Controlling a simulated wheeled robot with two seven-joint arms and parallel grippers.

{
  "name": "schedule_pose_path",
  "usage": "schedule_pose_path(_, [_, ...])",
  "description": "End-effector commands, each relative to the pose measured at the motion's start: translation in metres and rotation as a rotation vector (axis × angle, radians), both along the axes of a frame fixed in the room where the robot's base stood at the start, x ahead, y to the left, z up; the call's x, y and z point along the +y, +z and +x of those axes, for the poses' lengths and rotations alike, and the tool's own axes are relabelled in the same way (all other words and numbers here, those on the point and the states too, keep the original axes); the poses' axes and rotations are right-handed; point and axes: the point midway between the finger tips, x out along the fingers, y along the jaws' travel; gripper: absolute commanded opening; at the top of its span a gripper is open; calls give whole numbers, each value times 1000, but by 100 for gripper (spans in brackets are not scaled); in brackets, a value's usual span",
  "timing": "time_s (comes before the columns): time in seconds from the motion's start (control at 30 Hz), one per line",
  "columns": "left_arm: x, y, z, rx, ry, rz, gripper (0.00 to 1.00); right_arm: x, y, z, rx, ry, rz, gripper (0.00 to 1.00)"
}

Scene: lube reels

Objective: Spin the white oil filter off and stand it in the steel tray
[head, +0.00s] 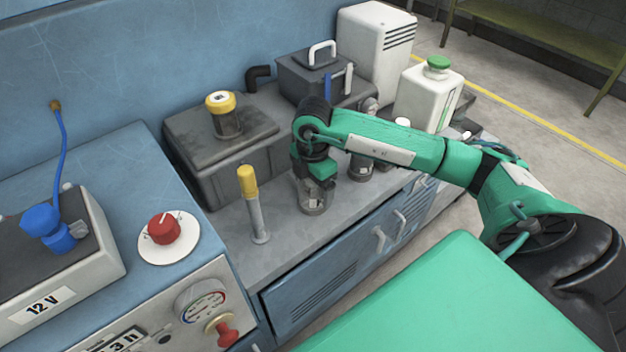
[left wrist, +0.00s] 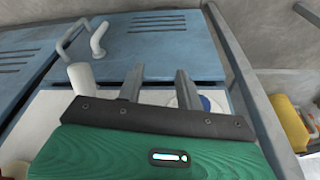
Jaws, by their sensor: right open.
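I cannot make out the white oil filter for certain in either view. A small white top (head: 402,122) shows just behind my right arm in the head view, but I cannot tell what it belongs to. No steel tray is clearly visible. My right gripper (head: 316,188) is open and points down over the grey bench, at a small grey, glassy cylinder (head: 313,204); I cannot tell whether they touch. My left gripper (left wrist: 159,82) shows only in the left wrist view, its two grey fingers apart with nothing between them.
A yellow-capped post (head: 255,208) stands left of my right gripper. Behind are a dark box (head: 190,140) with a yellow-capped jar (head: 224,112), and a white jug (head: 420,100) with a green cap. A blue cabinet (head: 340,275) with handles is below. The bench between post and gripper is clear.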

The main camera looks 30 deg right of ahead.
Motion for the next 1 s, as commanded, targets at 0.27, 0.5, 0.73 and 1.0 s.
schedule_pose_path(0.27, [0,0,0,0,0,0,36,0,0,0,0,0,0,60])
schedule_pose_path(0.5, [-1,0,1,-4,-2,-1,36,0,0,0,0,9,0,30])
schedule_pose_path(0.73, [-1,-11,1,-3,-1,-1,36,0,-2,0,0,231,0,30])
schedule_pose_path(1.0, [0,-18,1,-2,-1,-1,36,0,-1,0,2,446,2,30])
